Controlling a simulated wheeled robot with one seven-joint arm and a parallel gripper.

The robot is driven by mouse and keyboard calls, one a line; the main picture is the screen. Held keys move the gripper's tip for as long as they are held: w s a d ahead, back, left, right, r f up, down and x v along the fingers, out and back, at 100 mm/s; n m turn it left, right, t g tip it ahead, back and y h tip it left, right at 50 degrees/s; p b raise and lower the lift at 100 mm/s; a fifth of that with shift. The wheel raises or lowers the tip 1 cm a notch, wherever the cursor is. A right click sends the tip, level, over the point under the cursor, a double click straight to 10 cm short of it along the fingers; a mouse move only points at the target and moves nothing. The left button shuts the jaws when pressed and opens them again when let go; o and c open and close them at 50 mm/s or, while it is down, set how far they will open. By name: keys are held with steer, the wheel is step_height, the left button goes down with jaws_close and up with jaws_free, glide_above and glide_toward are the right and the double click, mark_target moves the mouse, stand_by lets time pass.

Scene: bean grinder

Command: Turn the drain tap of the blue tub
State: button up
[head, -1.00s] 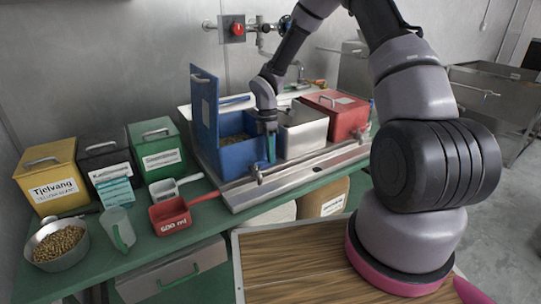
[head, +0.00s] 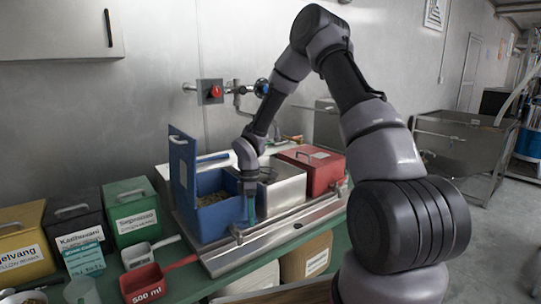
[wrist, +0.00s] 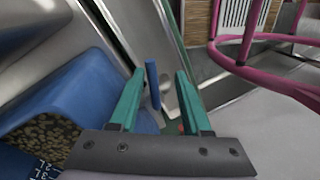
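The blue tub (head: 212,222) stands on a metal tray with its blue lid raised upright at the left; brown beans or grains show inside. Its drain tap (head: 237,233) sticks out low at the front. My gripper (head: 250,208) points down by the tub's front right corner, just above and right of the tap. In the wrist view its two green fingers (wrist: 160,74) are apart. A narrow blue piece, apparently the tap's lever (wrist: 152,82), shows in the gap between them. I cannot tell whether a finger touches it. The blue tub (wrist: 75,95) is at the left there.
A metal tub (head: 285,187) and a red tub (head: 318,172) stand right of the blue one. The steel tray (head: 275,232) runs along the front. A red scoop (head: 143,284) and a green bin (head: 133,212) are at the left.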

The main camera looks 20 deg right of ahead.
steer(key=s+a+m+t+y, duration=0.1)
steer(key=s+a+m+y, duration=0.3)
steer(key=m, duration=0.7)
steer(key=s+d+r+m+t+h, duration=0.1)
steer(key=d+r, duration=0.2)
steer(key=r, duration=0.6)
steer(key=s+d+r+m+t+h, duration=0.1)
steer(key=s+d+r+m, duration=0.1)
steer(key=r, duration=0.7)
steer(key=s+d+r+m+t+h, duration=0.1)
steer(key=d+r, duration=0.3)
steer(key=r, duration=0.6)
steer(key=shift+s+d+m+t, duration=0.4)
steer(key=shift+s+m+t, duration=0.1)
steer(key=shift+s, duration=0.05)
